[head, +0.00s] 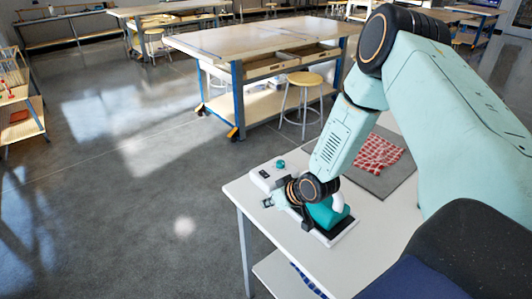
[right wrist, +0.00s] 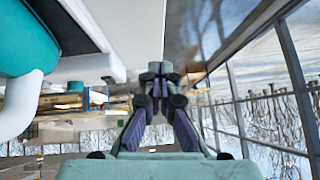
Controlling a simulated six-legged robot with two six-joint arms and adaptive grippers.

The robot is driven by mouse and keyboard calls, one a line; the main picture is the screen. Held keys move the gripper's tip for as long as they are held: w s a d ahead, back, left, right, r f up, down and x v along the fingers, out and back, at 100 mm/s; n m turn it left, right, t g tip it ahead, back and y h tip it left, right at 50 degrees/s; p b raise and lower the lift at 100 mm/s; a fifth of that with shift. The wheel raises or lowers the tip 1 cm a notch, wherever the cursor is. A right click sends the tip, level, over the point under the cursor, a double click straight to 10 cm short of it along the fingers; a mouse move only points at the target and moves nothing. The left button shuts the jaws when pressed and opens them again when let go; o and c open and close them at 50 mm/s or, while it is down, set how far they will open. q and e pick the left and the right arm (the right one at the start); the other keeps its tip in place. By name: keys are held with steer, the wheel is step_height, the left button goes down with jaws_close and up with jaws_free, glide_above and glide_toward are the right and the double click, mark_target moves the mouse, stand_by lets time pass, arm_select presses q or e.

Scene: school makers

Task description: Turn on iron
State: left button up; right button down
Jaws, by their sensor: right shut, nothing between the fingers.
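The iron (head: 328,213) is teal with a white handle and rests on a white and dark base (head: 345,231) on the white table. My right wrist and forearm hide part of it. A teal knob (head: 280,164) shows on the white block (head: 262,178) at the base's far end. My right gripper (head: 267,203) is at the left side of the base, near the table's edge. In the right wrist view the gripper (right wrist: 157,72) is shut and empty, with the teal iron body (right wrist: 22,38) and white handle (right wrist: 18,105) to its left. I cannot tell whether it touches the base. My left gripper is out of view.
The white table (head: 375,250) also bears a red checked cloth (head: 376,154) on a grey mat (head: 388,182). A workbench (head: 260,42) and a stool (head: 304,79) stand beyond. Open grey floor (head: 120,200) lies to the left.

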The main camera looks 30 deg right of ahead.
arm_select(q)
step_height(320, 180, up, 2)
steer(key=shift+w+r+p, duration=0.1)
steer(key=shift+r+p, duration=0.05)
steer(key=shift+p, duration=0.4)
arm_select(e)
steer(key=w+d+r+t+h, duration=0.1)
steer(key=w+d+r+t, duration=0.1)
steer(key=w+d+r, duration=0.4)
steer(key=d+r, duration=0.2)
steer(key=d, duration=0.1)
steer(key=shift+w+d+r+n, duration=0.15)
steer(key=shift+w+d+n, duration=0.05)
steer(key=shift+d+n, duration=0.1)
